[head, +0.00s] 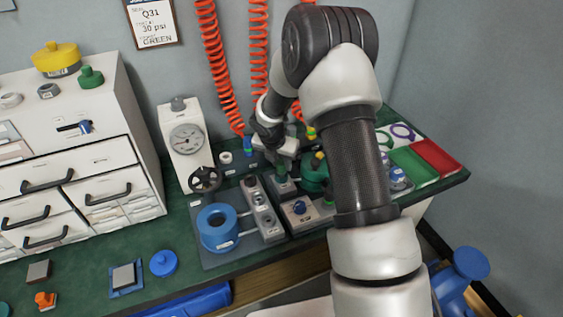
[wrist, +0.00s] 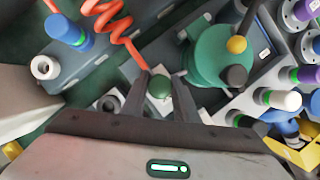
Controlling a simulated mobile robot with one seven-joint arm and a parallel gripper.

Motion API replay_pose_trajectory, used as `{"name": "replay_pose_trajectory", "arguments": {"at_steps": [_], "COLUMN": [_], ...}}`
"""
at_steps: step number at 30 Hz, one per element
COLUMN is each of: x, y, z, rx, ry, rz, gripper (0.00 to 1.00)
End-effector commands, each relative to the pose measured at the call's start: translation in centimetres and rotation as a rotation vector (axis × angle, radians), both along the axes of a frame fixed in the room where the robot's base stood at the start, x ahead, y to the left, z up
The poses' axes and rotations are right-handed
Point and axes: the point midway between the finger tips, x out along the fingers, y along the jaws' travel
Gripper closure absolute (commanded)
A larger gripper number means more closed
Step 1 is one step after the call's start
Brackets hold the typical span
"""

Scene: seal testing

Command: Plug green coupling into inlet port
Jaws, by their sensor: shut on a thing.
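My gripper (wrist: 160,92) is shut on the green coupling (wrist: 160,86), whose rounded green top shows between the fingertips in the wrist view. An orange coiled hose (wrist: 108,25) runs down to the fingers there. In the head view my gripper (head: 282,165) is above a small light block (head: 284,187) on the bench, left of a green vessel (head: 314,180). The lower end of the coupling is hidden, so I cannot tell whether it sits in a port. Which opening is the inlet port is also unclear; the light block lies directly under the coupling.
The green vessel (wrist: 220,58) with yellow and black knobs stands close to the right finger. A blue coupling (wrist: 62,28) stands in a rack beside a white ring-shaped socket (wrist: 45,67). A gauge (head: 187,140) and a blue ring (head: 218,228) are left. A sign (head: 153,22) reads "Q31, 30 psi, GREEN".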

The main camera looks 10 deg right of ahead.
Motion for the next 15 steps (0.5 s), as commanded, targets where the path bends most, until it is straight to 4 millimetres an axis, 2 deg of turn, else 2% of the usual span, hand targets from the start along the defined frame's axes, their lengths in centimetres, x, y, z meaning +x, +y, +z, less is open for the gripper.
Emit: {"name": "replay_pose_trajectory", "arguments": {"at_steps": [11, 12, 15], "x": [0.02, 0.04, 0.02], "y": [0.01, 0.01, 0.0], "z": [-0.81, -0.77, -0.74], "rx": [0.0, 0.0, 0.0], "ry": [0.0, -0.001, 0.0], "rz": [0.0, 0.0, 0.0], "gripper": [0.97, 0.7, 0.53]}}
